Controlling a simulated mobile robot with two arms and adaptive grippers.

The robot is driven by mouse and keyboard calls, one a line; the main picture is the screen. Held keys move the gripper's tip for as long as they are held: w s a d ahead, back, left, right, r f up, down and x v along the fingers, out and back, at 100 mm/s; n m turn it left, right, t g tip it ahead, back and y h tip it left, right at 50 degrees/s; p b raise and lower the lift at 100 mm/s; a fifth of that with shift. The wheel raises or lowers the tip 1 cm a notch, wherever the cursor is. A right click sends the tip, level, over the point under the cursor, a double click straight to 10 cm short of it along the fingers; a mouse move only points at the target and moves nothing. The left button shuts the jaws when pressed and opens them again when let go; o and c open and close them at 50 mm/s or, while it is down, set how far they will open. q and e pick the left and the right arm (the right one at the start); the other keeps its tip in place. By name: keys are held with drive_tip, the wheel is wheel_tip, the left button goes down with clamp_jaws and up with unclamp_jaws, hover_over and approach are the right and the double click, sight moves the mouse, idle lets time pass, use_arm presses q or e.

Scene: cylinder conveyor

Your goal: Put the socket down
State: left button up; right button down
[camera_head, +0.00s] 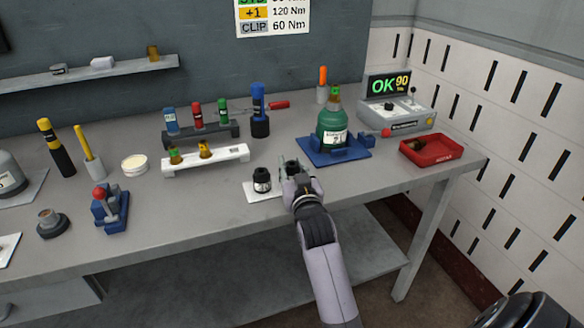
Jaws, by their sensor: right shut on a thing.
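My right gripper (297,172) reaches over the grey bench from the front and is shut on a small dark socket (291,166). The gripper hides most of this socket, and I cannot tell whether it touches the surface below. A second black socket (262,180) with a light label stands upright just left of the gripper, on a small white pad (261,197). My left gripper is not in view.
Behind the gripper, a green bottle (332,128) stands in a blue holder (320,160). A white rack (225,156) lies left. A red tray (431,151) and a tester reading OK 90 (397,115) are right. Bare bench (190,210) shows front left.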

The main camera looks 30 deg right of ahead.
drive_tip(key=shift+f, duration=0.1)
drive_tip(key=c, duration=1.2)
unclamp_jaws()
drive_tip(key=shift+r, duration=0.2)
